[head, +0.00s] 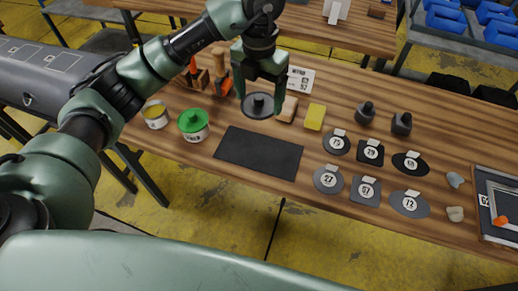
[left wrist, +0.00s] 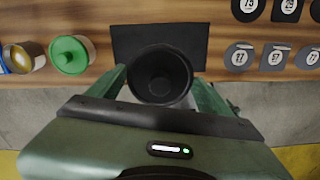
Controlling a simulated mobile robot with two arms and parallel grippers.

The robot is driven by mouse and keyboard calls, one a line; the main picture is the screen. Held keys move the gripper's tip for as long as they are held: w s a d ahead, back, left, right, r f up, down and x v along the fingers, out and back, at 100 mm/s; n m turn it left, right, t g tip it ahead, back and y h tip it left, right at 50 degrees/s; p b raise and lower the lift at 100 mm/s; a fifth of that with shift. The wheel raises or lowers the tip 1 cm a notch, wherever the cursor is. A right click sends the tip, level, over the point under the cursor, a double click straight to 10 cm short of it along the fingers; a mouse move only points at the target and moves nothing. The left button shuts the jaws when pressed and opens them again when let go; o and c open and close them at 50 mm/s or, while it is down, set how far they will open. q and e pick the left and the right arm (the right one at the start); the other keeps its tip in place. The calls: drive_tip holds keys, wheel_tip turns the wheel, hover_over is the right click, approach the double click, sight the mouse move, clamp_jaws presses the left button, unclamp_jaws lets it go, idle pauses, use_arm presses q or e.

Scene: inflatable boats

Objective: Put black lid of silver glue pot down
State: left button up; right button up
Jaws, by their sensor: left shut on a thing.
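The black lid (head: 258,105), a round disc with a knob on top, hangs in my left gripper (head: 260,92), whose fingers are shut on it. In the left wrist view the lid (left wrist: 160,75) sits between the fingers and overlaps the dark rectangular mat (left wrist: 125,42). The lid appears held above the table; its exact height is hard to tell. The open silver pot (head: 155,116) with yellowish contents stands at the table's left. A silver pot with a green lid (head: 193,124) stands beside it. My right gripper is not in view.
The mat (head: 258,153) lies bare near the table's front edge. A yellow block (head: 315,117) and a tan block (head: 288,109) are close to the gripper's right. Numbered dark patches (head: 367,190) and two dark weights (head: 401,123) lie further right. Orange-marked tools (head: 222,86) stand behind the pots.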

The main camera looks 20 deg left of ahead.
use_arm(q)
drive_tip(key=p, duration=0.1)
hover_over(259, 151)
wheel_tip(259, 151, down, 15)
drive_tip(key=shift+s+r, duration=0.1)
drive_tip(key=shift+r, duration=0.05)
wheel_tip(259, 151, down, 4)
drive_tip(key=shift+f+p, duration=0.1)
drive_tip(key=shift+p, duration=0.3)
drive_tip(key=shift+f, duration=0.2)
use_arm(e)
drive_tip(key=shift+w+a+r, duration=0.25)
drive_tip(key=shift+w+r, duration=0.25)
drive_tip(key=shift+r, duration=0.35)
